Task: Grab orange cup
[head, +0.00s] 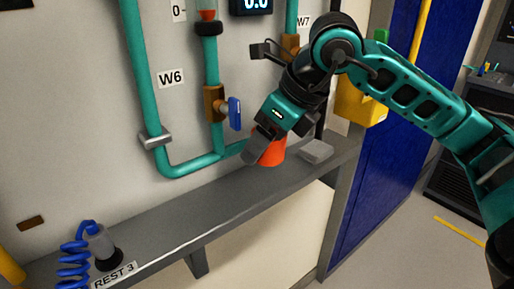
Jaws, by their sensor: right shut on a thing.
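The orange cup (270,152) is on or just above the grey shelf (185,205), below the teal pipes; I cannot tell whether it touches the shelf. My right gripper (259,150) reaches in from the right and points down at the cup. It is shut on the cup, with a grey finger in front of the cup's left side. The finger and the gripper body hide the cup's upper and left parts. My left gripper is not in view.
A grey block (316,152) lies on the shelf just right of the cup. Teal pipes with a blue valve handle (235,113) run on the wall behind. A coiled blue hose (75,255) is at the shelf's left end. The middle of the shelf is clear.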

